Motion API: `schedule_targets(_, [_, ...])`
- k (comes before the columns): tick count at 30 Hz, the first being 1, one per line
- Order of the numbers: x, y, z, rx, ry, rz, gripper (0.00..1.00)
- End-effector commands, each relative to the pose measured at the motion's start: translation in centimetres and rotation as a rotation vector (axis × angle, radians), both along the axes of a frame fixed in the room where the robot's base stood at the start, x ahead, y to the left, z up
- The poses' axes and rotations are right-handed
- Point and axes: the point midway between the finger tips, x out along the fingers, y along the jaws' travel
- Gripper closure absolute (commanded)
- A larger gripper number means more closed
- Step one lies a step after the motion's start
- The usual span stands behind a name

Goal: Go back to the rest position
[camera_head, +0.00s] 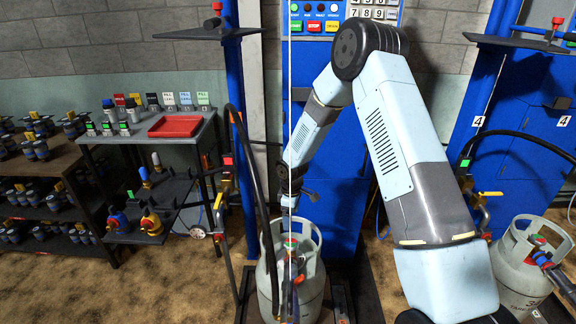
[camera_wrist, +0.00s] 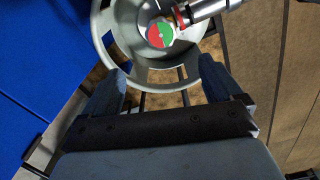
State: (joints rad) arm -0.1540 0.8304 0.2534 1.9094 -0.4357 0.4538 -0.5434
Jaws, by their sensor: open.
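My gripper (camera_head: 298,196) hangs at the end of my bent arm, above the grey gas cylinder (camera_head: 284,270) in front of the blue scale cabinet (camera_head: 335,165). In the wrist view the two fingers (camera_wrist: 165,88) are spread wide apart with nothing between them. Beyond them is the cylinder's round collar (camera_wrist: 138,72) with a red and green valve disc (camera_wrist: 160,33). A metal hose connector (camera_wrist: 205,10) reaches the valve from the upper right. The fingertips overlap the collar in that view, and I cannot tell whether they touch it.
A second cylinder (camera_head: 520,265) stands at the right with a hose. A metal table (camera_head: 150,130) with a red tray (camera_head: 175,126) and a dark shelf (camera_head: 45,195) with several valves are at the left. A black hose (camera_head: 262,200) hangs beside the near cylinder. Brown floor (camera_head: 120,290) is clear at lower left.

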Motion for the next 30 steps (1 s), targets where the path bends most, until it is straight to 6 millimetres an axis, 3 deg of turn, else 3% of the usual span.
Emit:
schedule_targets(5, [0.3,-0.7,2.2,-0.005,-0.019,-0.030,0.08])
schedule_targets(16, [-0.4,-5.4,14.3,-0.032,-0.110,-0.218,0.08])
schedule_targets(30, [-5.5,-11.3,28.0,-0.024,-0.222,-0.489,0.08])
